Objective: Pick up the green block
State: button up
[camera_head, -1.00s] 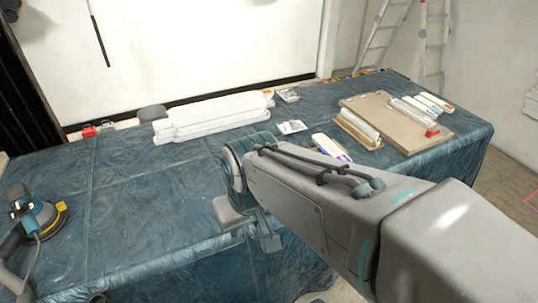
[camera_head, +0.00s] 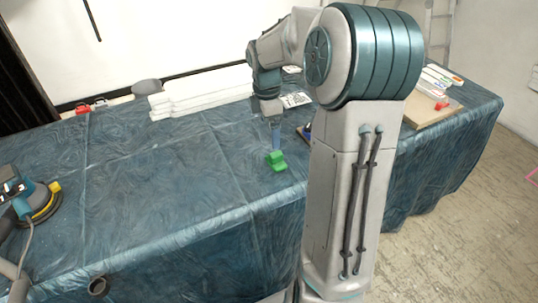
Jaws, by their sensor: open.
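The green block (camera_head: 276,161) lies on the blue-covered table, near the middle of the picture. It has an uneven, stepped outline. My gripper (camera_head: 275,143) points down just above and behind it, with the fingertips close to the block's top. The gripper is open and looks empty. The fingers are small and partly merge with the blue cover, so I cannot tell whether they touch the block. My arm hides the table to the right of the block.
White boards (camera_head: 198,92) are stacked at the back of the table. A sander (camera_head: 38,205) stands at the left edge. A brown board (camera_head: 425,108) with a red item (camera_head: 441,106) lies at the right. The cover left of the block is clear.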

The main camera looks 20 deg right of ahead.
aim_at(276, 153)
jog(key=w+d+f+n, duration=0.1)
jog(key=f, duration=0.4)
jog(key=w+d+f+n, duration=0.1)
jog(key=f, duration=0.5)
jog(key=w+d+f, duration=0.1)
jog(key=f, duration=0.4)
jog(key=shift+w+d+f+n+y+b, duration=0.1)
jog(key=shift+d+f+n+y+b, duration=0.1)
jog(key=shift+d+n+y+b, duration=0.2)
jog(key=c, duration=1.1)
